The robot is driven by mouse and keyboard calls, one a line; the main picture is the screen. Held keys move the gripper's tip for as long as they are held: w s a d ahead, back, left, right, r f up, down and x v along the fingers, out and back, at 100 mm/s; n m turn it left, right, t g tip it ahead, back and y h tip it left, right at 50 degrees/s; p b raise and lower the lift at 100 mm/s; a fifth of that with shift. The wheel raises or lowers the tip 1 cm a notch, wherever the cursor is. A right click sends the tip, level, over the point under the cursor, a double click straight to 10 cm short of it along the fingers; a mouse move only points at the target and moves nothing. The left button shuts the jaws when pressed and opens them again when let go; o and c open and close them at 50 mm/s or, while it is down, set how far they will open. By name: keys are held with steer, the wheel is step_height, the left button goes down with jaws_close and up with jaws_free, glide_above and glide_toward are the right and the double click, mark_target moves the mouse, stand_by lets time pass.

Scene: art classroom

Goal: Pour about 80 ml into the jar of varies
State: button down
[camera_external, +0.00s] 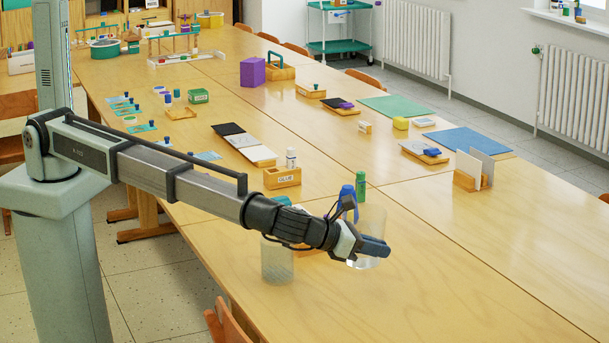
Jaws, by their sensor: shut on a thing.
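My gripper (374,247), dark blue-grey, is at the end of the arm above the near part of the table. It is shut on a clear vessel (372,219), whose wall shows above and below the fingers. The vessel looks upright, with some clear liquid near its bottom; whether it touches the table is hard to tell. A second clear, ribbed jar (277,264) stands to the left, below the forearm. The arm hides its upper part, and I cannot read a label or a fill level on it.
A wooden GLUE box (282,178) is farther back. The table (470,270) is clear at the front right.

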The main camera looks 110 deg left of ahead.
steer(key=s+d+f, duration=0.1)
steer(key=s+d, duration=0.4)
steer(key=d, duration=0.1)
steer(key=s+d+f+m+h, duration=0.1)
steer(key=s+d+f, duration=0.1)
steer(key=s+d, duration=0.3)
steer(key=s+d+f+m+t, duration=0.1)
steer(key=s+d+f, duration=0.1)
steer(key=s+d, duration=0.3)
steer(key=shift+d+f+h, duration=0.2)
steer(key=shift+d+h, duration=0.2)
steer(key=shift+d, duration=0.5)
steer(key=s+a+r+n+t+h, duration=0.1)
steer(key=a+r+n+h, duration=0.1)
steer(key=a+r+n, duration=0.2)
steer(key=s+a+r+n+t+h, duration=0.2)
steer(key=a+r+n, duration=0.1)
steer(key=r, duration=0.6)
steer(key=shift+s+a+n+h, duration=0.3)
steer(key=shift+a+n, duration=0.1)
steer(key=shift+a, duration=0.5)
steer(key=shift+s+a+r+n+t, duration=0.1)
steer(key=shift+a+r+n+t, duration=0.2)
steer(key=shift+r, duration=0.1)
steer(key=shift+s+a+r, duration=0.1)
steer(key=shift+a+r, duration=0.05)
steer(key=shift+r, duration=0.05)
steer(key=shift+r+n, duration=0.1)
steer(key=shift+n, duration=0.2)
